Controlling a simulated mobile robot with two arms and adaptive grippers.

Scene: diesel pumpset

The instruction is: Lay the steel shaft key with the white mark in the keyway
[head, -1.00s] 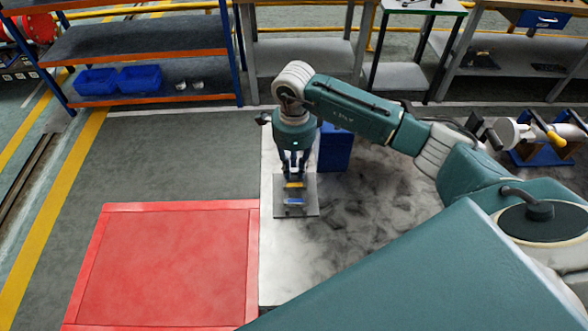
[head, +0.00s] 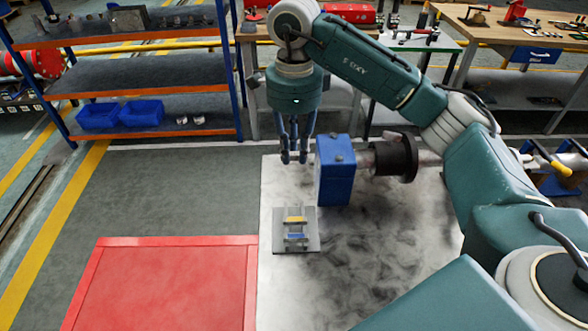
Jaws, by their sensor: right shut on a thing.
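My right gripper (head: 294,159) is raised over the far left part of the pale bench top, just left of a blue block. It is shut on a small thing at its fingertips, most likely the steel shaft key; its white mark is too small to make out. A grey plate (head: 312,247) below holds a yellow-marked piece (head: 296,219) and a blue-marked piece (head: 296,236). A steel shaft (head: 366,160) runs between the blue block (head: 336,186) and a dark round hub (head: 394,157). I cannot make out the keyway. My left gripper is out of view.
The pale bench top (head: 375,235) is mostly clear in front of the shaft. A red-framed platform (head: 165,285) lies at the left. Shelves with blue bins (head: 140,113) stand behind, and a wooden workbench (head: 500,30) stands at the back right.

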